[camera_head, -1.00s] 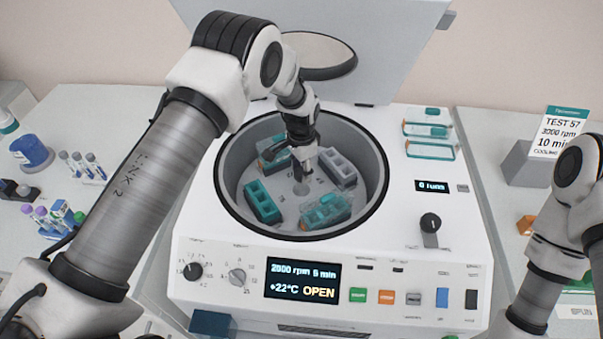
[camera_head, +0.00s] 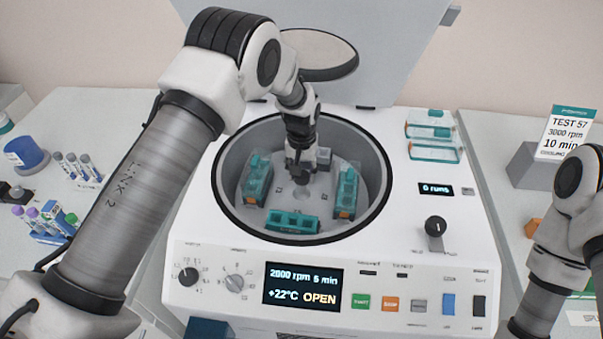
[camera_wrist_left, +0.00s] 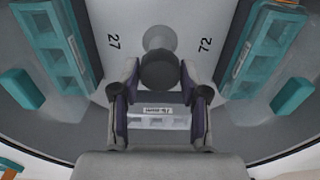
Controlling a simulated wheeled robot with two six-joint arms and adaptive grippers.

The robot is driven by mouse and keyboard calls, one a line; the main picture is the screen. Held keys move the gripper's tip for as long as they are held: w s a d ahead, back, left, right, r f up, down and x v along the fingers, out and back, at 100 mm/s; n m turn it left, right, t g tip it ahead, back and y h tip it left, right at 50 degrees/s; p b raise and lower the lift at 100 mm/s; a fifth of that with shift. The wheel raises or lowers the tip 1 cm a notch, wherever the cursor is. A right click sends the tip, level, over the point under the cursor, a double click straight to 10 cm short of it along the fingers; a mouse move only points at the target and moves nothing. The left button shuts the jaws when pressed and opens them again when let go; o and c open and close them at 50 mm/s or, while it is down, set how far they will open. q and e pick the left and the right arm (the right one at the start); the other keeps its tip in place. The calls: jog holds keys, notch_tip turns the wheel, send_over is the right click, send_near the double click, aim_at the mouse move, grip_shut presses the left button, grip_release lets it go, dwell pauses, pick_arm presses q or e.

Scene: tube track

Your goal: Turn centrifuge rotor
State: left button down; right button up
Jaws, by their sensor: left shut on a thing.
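The open centrifuge (camera_head: 207,250) holds a round rotor (camera_head: 275,205) in its bowl. Two teal buckets with clear covers sit left (camera_head: 257,180) and right (camera_head: 347,190), a teal bucket (camera_head: 292,221) at the front, and a grey bucket (camera_head: 323,156) at the back, partly hidden. My left gripper (camera_head: 297,168) reaches down over the rotor's centre. In the left wrist view its fingers (camera_wrist_left: 160,78) are closed around the dark central knob (camera_wrist_left: 160,70). The grey bucket (camera_wrist_left: 158,118) lies beneath the fingers there. My right gripper is out of view.
The bowl rim (camera_head: 384,205) surrounds the left gripper, and the raised lid (camera_head: 390,50) stands behind. Clear covers (camera_head: 433,135) lie on the centrifuge top. Tubes (camera_head: 80,165) stand on the left bench; a test sign (camera_head: 566,133) stands on the right.

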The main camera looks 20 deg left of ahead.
pick_arm(q)
jog(key=shift+s+f+n, duration=0.3)
jog(key=shift+n, duration=0.1)
jog(key=c, duration=0.7)
grip_release()
jog(key=shift+o, duration=0.6)
jog(key=shift+w, duration=0.25)
jog(key=shift+r, duration=0.2)
notch_tip(320, 180, up, 12)
jog(key=shift+f, duration=0.15)
jog(key=shift+w, duration=0.1)
